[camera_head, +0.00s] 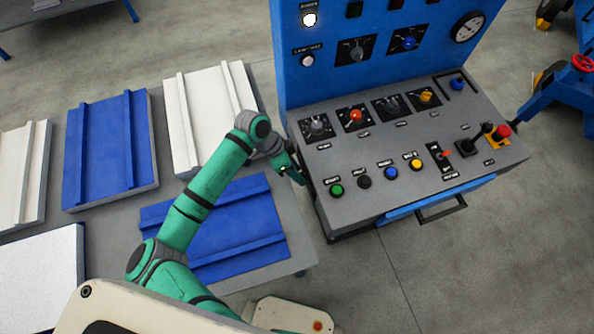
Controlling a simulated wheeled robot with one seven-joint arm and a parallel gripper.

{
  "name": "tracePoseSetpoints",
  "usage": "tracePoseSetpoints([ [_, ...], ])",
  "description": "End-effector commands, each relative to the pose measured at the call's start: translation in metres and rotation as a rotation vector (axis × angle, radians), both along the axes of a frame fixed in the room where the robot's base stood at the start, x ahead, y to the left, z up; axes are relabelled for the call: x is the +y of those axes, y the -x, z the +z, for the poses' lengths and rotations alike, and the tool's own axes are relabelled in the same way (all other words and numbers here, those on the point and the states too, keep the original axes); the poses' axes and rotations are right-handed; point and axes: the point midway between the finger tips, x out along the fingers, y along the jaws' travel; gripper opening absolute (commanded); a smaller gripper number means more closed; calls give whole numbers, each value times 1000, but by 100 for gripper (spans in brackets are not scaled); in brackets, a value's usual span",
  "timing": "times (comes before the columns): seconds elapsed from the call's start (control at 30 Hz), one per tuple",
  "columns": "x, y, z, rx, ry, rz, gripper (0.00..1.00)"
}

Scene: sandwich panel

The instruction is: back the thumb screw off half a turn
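I cannot make out for certain which part is the thumb screw. My green arm reaches over the panels at the left, and my gripper (298,176) is at the console's left edge, left of the green button (336,190). The gripper is small and dark here. Its fingers, any contact and anything in it cannot be told.
A blue upright cabinet (290,60) with a gauge (467,27) stands behind the console. A red stop button (501,131) is at the right. Blue panels (105,150) and white panels (205,105) lie on a grey table at the left. Open floor (450,260) lies in front.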

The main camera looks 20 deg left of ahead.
Motion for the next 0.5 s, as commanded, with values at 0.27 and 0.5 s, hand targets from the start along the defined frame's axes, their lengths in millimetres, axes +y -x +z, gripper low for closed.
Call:
tracePoseSetpoints([
  [0.27,1,-1,3,-2,0,1,39],
  [0.5,17,0,33,-4,-2,0,39],
])
